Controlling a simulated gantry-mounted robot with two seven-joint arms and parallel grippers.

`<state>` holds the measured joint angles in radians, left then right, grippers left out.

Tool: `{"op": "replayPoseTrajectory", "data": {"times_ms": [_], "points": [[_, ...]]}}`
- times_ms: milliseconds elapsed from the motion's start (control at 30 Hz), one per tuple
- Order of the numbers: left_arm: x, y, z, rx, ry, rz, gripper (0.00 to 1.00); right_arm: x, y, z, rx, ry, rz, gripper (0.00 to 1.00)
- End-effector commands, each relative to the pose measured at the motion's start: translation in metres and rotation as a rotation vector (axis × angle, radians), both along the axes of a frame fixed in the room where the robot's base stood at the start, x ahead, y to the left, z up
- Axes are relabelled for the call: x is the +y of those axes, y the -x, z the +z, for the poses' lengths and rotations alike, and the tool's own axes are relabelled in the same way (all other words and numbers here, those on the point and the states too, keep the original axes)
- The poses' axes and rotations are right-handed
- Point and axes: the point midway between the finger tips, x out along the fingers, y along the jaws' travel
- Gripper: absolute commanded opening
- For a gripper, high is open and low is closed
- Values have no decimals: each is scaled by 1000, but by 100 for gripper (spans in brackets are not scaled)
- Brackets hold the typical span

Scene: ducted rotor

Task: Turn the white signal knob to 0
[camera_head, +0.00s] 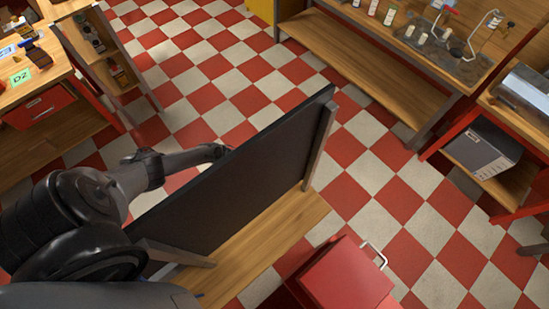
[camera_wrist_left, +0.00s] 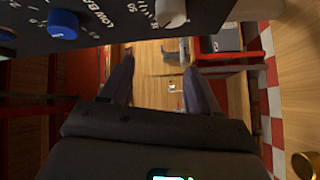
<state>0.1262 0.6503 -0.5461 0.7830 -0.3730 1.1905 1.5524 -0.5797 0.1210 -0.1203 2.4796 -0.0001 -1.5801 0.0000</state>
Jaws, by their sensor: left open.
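The white knob (camera_wrist_left: 171,13) sits on the dark control panel (camera_wrist_left: 105,12) at the top of the left wrist view, with part of it cut off by the frame edge. Some printed scale marks show to its left, but its setting cannot be read. My left gripper (camera_wrist_left: 158,62) is open and empty, its two fingers pointing towards the panel. The knob is beyond the fingertips and apart from them. In the head view the panel (camera_head: 240,175) shows only its black back, which hides the knob and the gripper's fingers. My right gripper is in neither view.
A blue knob (camera_wrist_left: 63,24) is left of the white one on the same panel. The panel stands on a wooden top (camera_head: 270,235). A red cabinet (camera_head: 345,275) is at the lower right. Wooden benches stand at the upper left and right, with open checkered floor between.

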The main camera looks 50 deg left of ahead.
Motion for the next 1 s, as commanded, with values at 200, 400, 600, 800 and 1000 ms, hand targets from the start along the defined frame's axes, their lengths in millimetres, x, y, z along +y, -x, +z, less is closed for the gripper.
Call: {"op": "replayPoseTrajectory", "data": {"times_ms": [200,400,600,800,1000], "points": [[-14,53,-21,106,151,-31,61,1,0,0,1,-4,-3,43],[-28,49,-21,119,176,-36,61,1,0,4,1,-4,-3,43],[-47,30,-18,119,173,-36,61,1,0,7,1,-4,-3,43],[-63,15,-17,119,171,-35,61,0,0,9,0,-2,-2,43],[-68,9,-16,120,169,-36,61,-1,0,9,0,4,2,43]]}}
